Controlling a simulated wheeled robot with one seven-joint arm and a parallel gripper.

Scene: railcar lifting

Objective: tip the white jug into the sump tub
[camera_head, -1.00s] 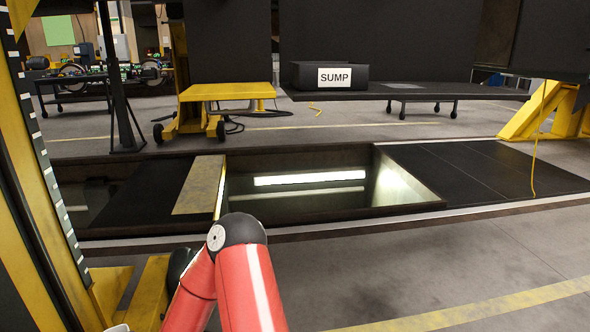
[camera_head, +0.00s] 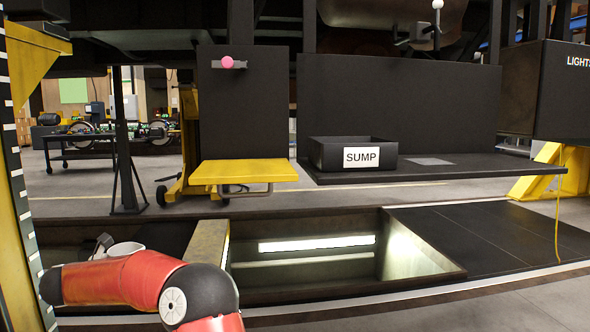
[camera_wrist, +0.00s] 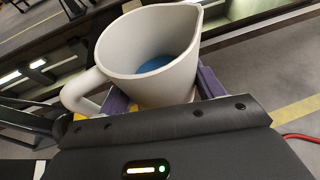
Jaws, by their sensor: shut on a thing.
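The white jug (camera_wrist: 148,62) fills the middle of the wrist view, with its handle to the left and its spout at the upper right. Blue contents show inside it. My gripper (camera_wrist: 155,100) is shut on the jug, its purple fingers on either side of the body. In the head view a pale part of the jug (camera_head: 124,249) shows at the lower left, mostly hidden behind my red arm. The sump tub (camera_head: 322,156) is a black open box labelled SUMP on a dark shelf, well to the right of and beyond the jug.
The dark shelf (camera_head: 470,168) has free room right of the tub. A yellow platform (camera_head: 244,172) stands left of it. An open pit (camera_head: 340,262) lies in the floor between me and the shelf. A yellow cable (camera_head: 557,215) hangs at the right.

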